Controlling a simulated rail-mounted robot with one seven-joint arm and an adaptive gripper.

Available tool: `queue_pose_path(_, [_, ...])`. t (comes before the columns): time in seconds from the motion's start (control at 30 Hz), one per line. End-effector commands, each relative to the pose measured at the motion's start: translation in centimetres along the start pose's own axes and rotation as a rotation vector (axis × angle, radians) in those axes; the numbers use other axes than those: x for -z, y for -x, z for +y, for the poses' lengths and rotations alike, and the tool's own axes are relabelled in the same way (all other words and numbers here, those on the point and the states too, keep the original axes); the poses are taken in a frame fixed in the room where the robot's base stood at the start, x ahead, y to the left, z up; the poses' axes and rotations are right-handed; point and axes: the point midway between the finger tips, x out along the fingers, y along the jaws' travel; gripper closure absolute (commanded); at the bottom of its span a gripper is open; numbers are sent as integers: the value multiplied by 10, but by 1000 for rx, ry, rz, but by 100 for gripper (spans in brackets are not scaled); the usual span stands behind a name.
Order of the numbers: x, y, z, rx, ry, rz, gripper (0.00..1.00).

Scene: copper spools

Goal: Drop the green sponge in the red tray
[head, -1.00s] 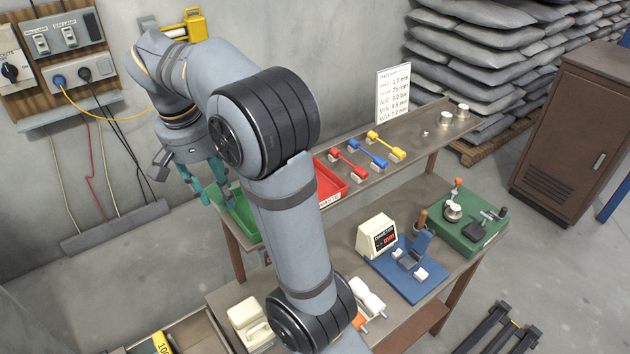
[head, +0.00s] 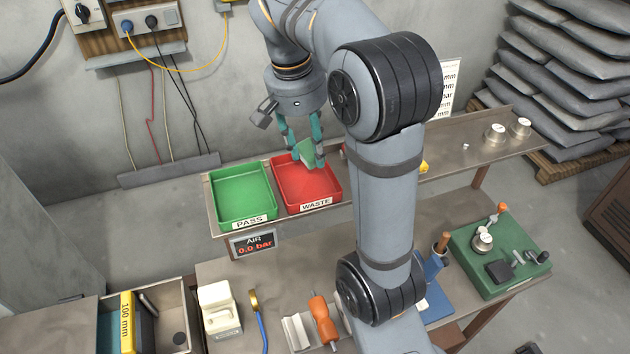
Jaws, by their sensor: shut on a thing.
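The green sponge (head: 308,153) is a small light-green block between the teal fingers of my gripper (head: 305,157). My gripper is shut on it and points down. In the picture the sponge overlaps the back right part of the red tray (head: 292,207), which bears a WASTE label. The sponge appears to be above the tray floor, but its exact height is hard to tell. The tray looks empty apart from the part hidden behind the fingers and sponge.
A green tray (head: 240,190) labelled PASS stands just left of the red tray on the same shelf (head: 455,159). My arm hides part of the shelf to the right. The lower bench holds a white box (head: 220,311), an orange-handled tool (head: 323,320) and a green fixture (head: 500,252).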

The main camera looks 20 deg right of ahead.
Motion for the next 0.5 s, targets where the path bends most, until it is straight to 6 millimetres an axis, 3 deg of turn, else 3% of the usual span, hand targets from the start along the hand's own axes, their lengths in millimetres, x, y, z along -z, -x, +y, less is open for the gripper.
queue_pose_path(0.3, [-4,-42,-5,-1,-3,0,90])
queue_pose_path(0.5, [-4,-51,-6,-1,-3,0,90])
